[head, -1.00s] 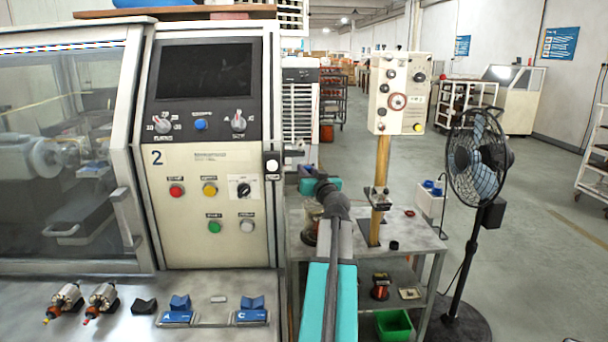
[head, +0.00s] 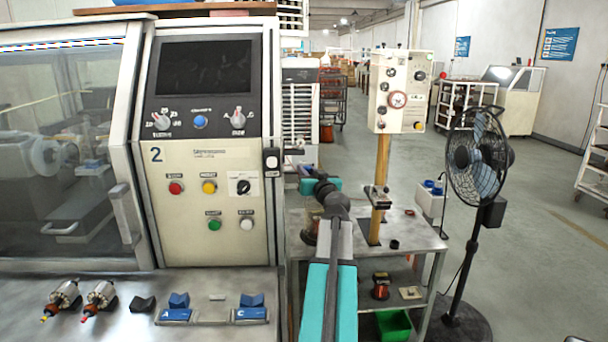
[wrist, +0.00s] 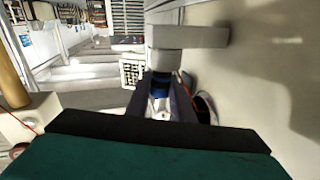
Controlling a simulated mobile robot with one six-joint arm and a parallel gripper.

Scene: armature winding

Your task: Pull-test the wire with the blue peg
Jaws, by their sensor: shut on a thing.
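My gripper (wrist: 160,105) shows in the wrist view with its two dark fingers close together on a small blue piece (wrist: 161,82), which looks like the blue peg. A pale metal piece shows between the fingers below the blue. A white block (wrist: 186,37) stands just beyond and above it, against a cream panel. A thin red wire (wrist: 186,84) runs beside the right finger; whether it touches the peg I cannot tell. In the head view my gripper is mostly hidden behind my arm, beside the right edge of the winding machine (head: 212,200).
A workbench (head: 415,238) with a yellow post and a control box (head: 400,90) stands to the right of my arm. A fan (head: 478,155) stands farther right. Two armatures (head: 64,297) and blue blocks (head: 176,314) lie on the machine's front ledge.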

